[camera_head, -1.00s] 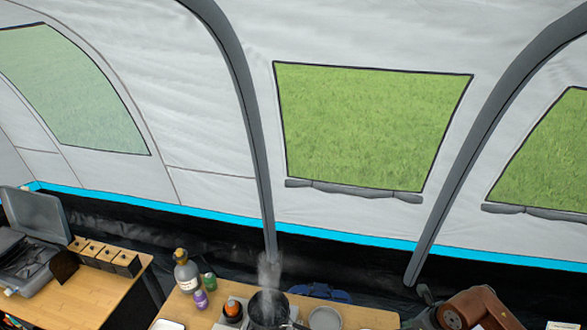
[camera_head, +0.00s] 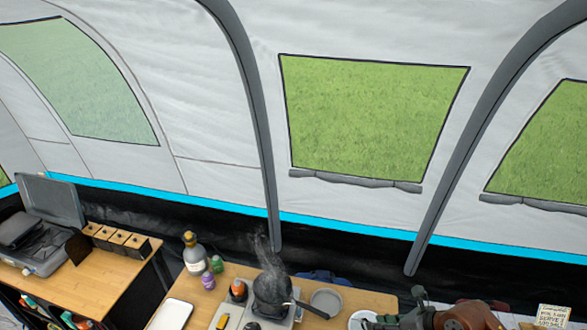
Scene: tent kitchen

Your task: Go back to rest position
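My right gripper (camera_head: 400,315) is dark and sits low at the right of the head view, by the right end of the wooden cooking table. Its brown arm link (camera_head: 468,316) comes in from the bottom right. The gripper's lower part is cut off by the picture's edge, and I cannot tell whether it is open or shut. I see nothing clearly held in it. It is close to a white plate (camera_head: 362,318) in the picture. My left gripper is not in view.
A steaming dark pan (camera_head: 272,287) sits on a stove (camera_head: 257,318) on the wooden table (camera_head: 190,290). Bottles (camera_head: 194,256) stand to its left, a grey plate (camera_head: 326,300) to its right. Another table (camera_head: 60,285) at left holds a grey open case (camera_head: 50,200).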

